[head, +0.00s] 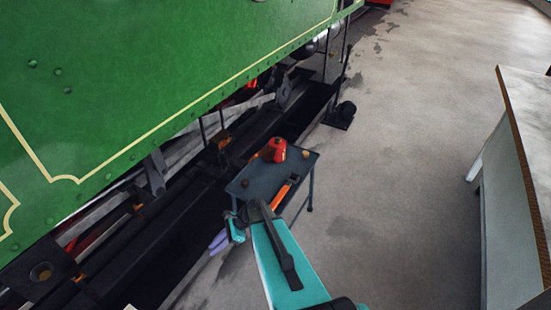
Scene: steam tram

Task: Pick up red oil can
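The red oil can (276,150) stands near the far edge of a small dark table (262,178) beside the green tram. My gripper (218,243), with purple fingertips, is low and left of the table's near corner. It is apart from the can and holds nothing that I can see. The fingers are small in the view, so I cannot tell how far apart they are. My teal arm hides the table's near corner.
An orange-handled thing (283,191) lies on the table's right side. Several small brown knobs sit near its edges. The green tram body (140,80) overhangs dark running gear at left. A white bench (525,170) stands at right, with clear floor between.

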